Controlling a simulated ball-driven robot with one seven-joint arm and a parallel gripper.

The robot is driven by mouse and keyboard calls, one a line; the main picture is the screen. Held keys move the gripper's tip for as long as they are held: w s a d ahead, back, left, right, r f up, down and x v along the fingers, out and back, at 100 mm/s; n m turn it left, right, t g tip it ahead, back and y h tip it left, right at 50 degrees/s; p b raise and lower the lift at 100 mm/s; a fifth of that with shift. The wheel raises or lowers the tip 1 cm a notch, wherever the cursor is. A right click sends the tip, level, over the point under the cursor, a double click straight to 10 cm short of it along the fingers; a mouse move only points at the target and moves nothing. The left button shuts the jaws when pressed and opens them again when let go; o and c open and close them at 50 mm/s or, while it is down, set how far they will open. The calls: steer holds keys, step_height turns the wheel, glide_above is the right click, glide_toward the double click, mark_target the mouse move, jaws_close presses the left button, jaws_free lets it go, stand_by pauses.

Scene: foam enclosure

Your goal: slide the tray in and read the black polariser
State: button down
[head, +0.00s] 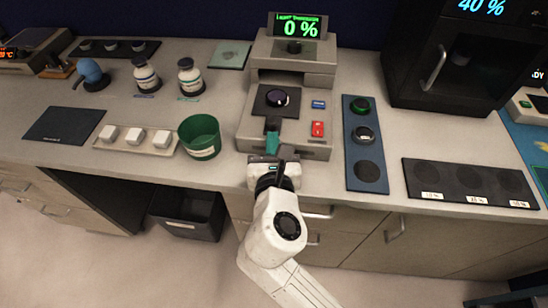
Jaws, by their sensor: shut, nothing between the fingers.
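A grey instrument (292,68) stands at the back centre of the bench, and its display reads 0 %. Its tray (255,131) extends toward me, with a dark square recess holding a dark round disc with a violet sheen (277,97). A teal handle (272,142) sits at the tray's front. My gripper (273,154) is shut at this handle, with nothing between its fingers; whether it touches the handle I cannot tell. A blue holder (364,147) right of the tray carries a green disc (360,106) and a black-looking disc (364,134); its front place looks empty.
Blue and red buttons (318,129) lie right of the recess. A green cup (200,137) stands close left of the tray, beside a tray of white blocks (110,144). A black labelled plate (468,182) lies right. A black oven-like box (440,65) stands behind it.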

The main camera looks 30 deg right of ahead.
mark_target(281, 93)
steer(key=shift+x, duration=1.55)
steer(key=shift+w, duration=0.1)
steer(key=p+x, duration=0.1)
steer(key=x, duration=0.3)
steer(key=d+r+p+x, duration=0.1)
steer(key=x, duration=0.4)
steer(key=d+r+p+x, duration=0.1)
steer(key=x, duration=0.4)
steer(key=shift+s+d+r+p, duration=0.1)
steer(key=shift+s+d+p, duration=0.1)
steer(key=shift+s+p, duration=0.1)
steer(key=shift+w+d, duration=0.15)
steer(key=shift+w, duration=0.15)
steer(key=shift+r, duration=0.15)
steer(key=shift+w+d+r, duration=0.1)
